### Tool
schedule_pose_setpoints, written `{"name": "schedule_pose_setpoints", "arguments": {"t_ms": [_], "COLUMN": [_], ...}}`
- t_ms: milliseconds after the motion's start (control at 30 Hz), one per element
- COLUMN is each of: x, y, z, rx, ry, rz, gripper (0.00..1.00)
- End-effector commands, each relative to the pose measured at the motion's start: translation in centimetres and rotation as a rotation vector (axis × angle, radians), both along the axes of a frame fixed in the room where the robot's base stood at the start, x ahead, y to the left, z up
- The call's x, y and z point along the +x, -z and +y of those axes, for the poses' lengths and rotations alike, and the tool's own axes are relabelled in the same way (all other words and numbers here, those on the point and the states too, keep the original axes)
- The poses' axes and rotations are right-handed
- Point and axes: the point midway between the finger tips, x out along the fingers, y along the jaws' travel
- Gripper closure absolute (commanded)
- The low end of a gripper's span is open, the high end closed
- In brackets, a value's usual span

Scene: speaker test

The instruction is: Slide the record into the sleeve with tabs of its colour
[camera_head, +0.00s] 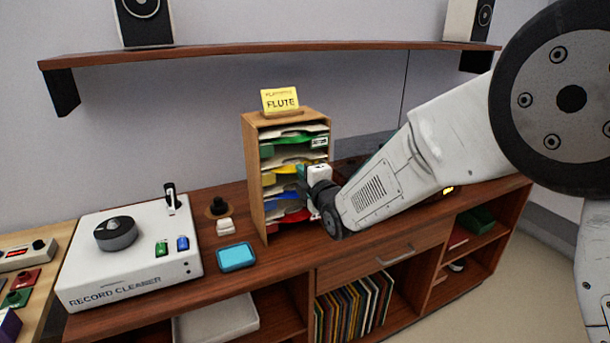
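A wooden rack (254,185) stands on the cabinet top with several stacked pale sleeves in its slots. From top to bottom, green (293,140), yellow (282,169), blue (279,188) and red (293,216) show at the sleeves. My arm reaches in from the right, and my gripper (317,175) is at the rack's front right, at about the height of the middle slots. Its fingers are too small and too hidden to tell whether they are open or shut. I cannot make out a record, in the gripper or elsewhere. My arm hides the rack's lower right.
A yellow "FLUTE" card (280,101) stands on the rack. A white record cleaner (130,255) is at left, with a blue pad (237,257) and a small white block (225,227) between. A wall shelf (270,53) with speakers is above. Upright records (352,308) fill a lower compartment.

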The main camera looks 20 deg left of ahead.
Motion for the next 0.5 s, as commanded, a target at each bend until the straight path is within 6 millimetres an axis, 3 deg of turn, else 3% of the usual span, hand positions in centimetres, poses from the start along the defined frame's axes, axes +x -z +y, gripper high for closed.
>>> {"name": "schedule_pose_setpoints", "arguments": {"t_ms": [500], "x": [0.28], "y": [-0.02], "z": [0.34], "rx": [0.000], "ry": [0.000], "rz": [0.000], "gripper": [1.00]}}
